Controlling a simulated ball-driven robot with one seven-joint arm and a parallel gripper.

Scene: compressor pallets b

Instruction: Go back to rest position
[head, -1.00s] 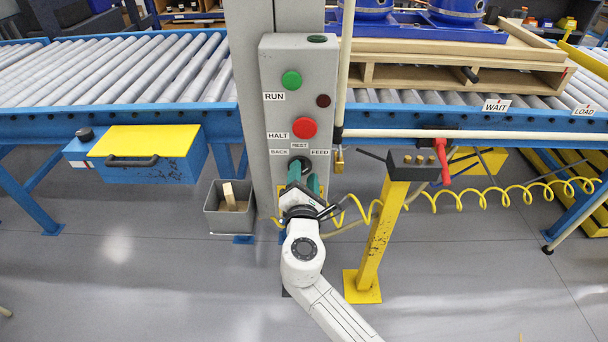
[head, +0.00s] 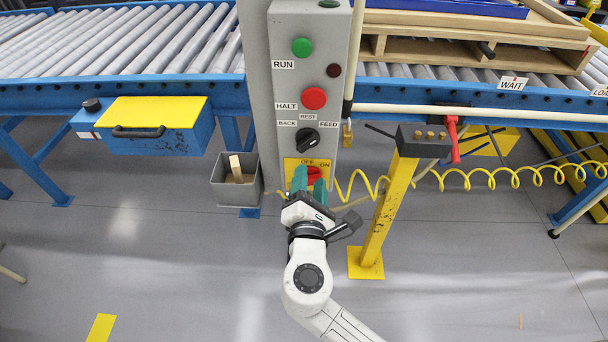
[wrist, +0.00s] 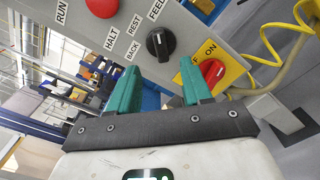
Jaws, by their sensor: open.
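My gripper (head: 308,186) is open, with its green fingers apart and nothing between them. In the head view it sits low in front of the grey control panel (head: 345,60), just below the black selector knob (head: 307,139). In the wrist view the gripper (wrist: 160,92) shows both fingertips pointing at the panel. The black knob (wrist: 160,45) stands ahead of them, apart from the fingers. The red OFF/ON switch (wrist: 212,72) on its yellow plate lies beyond the right finger. In the head view that switch (head: 314,172) is partly hidden behind the fingers.
A blue roller conveyor (head: 200,88) runs behind the panel, with a wooden pallet (head: 440,62) on it. A yellow post (head: 384,215) with a coiled yellow hose (head: 480,178) stands close on the right. A grey bin (head: 236,192) is on the left. The front floor is mostly clear.

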